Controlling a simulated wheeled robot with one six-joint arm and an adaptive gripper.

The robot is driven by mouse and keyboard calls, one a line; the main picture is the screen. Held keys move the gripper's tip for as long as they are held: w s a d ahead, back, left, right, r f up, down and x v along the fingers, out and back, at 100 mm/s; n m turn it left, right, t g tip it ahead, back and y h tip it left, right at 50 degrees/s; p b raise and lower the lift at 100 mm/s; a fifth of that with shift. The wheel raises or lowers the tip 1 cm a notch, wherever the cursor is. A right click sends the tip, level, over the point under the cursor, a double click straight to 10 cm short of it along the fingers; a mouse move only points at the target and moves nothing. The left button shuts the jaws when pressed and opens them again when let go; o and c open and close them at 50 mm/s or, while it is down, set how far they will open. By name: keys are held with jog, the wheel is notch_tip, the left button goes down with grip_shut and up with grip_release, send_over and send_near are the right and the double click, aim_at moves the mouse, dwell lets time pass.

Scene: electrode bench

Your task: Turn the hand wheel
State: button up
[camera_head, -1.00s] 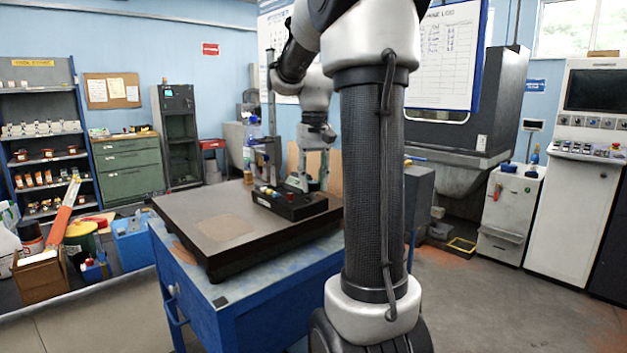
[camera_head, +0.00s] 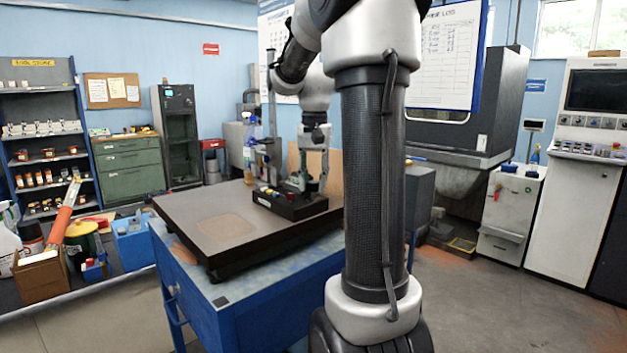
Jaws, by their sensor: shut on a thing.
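My gripper (camera_head: 309,184) points straight down at the right end of a low black box (camera_head: 290,208) on the dark bench plate (camera_head: 190,210). Its fingers are shut on the hand wheel, which is small here and mostly hidden between and behind them. I cannot make out the wheel's rim or how far it is turned.
The plate's left and front parts are clear. The plate lies on a blue bench (camera_head: 265,300). A shelf rack (camera_head: 45,135) stands far left.

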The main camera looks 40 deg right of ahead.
aim_at(314, 182)
jog(key=o, duration=1)
jog(key=shift+r, duration=0.15)
notch_tip(314, 182, up, 12)
jog(key=shift+f, duration=0.1)
jog(key=shift+s, duration=0.1)
